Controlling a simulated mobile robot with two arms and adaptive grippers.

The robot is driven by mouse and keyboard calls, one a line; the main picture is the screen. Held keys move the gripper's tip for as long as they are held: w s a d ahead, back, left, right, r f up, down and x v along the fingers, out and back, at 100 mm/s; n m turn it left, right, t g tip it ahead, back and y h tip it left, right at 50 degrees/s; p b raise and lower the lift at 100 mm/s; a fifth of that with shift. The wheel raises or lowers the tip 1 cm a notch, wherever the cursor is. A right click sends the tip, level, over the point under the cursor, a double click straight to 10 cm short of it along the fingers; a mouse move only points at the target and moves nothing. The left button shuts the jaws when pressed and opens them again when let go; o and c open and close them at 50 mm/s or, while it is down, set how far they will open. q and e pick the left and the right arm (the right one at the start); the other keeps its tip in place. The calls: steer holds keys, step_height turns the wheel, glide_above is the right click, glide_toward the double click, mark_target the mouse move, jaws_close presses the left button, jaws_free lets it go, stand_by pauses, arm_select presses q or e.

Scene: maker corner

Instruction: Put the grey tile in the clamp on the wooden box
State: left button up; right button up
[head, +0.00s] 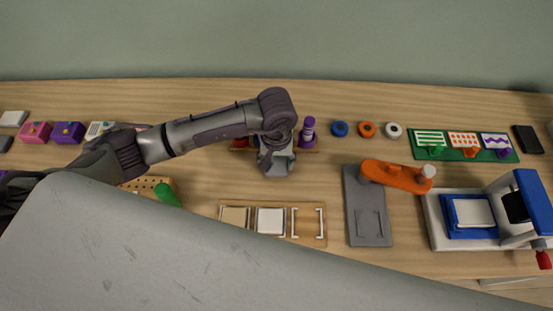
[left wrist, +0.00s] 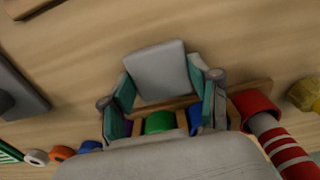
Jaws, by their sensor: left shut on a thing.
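My left gripper (head: 277,167) reaches over the middle of the table; its fingers also show in the left wrist view (left wrist: 162,88). It is shut on the grey tile (left wrist: 158,70), a flat square plate held between the two teal-lined fingers. In the head view the gripper mostly hides the tile. A shallow wooden holder (head: 322,237) lies just in front of the gripper. It carries a tan tile (head: 235,216), a white tile (head: 270,221) and an empty pair of white brackets (head: 295,223) at its right end. I cannot tell whether these brackets are the clamp. My right gripper is not visible.
Behind my gripper, a wooden rack (left wrist: 262,86) holds coloured pieces, including a purple cone (head: 308,130). Right of the holder lies a grey plate (head: 368,235) under an orange arm (head: 396,176). A blue-and-white press (head: 530,200) stands far right.

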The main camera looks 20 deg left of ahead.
arm_select(q)
steer(key=shift+f, duration=0.3)
steer(key=shift+f, duration=0.15)
steer(key=o, duration=1.2)
steer(key=shift+c, duration=0.2)
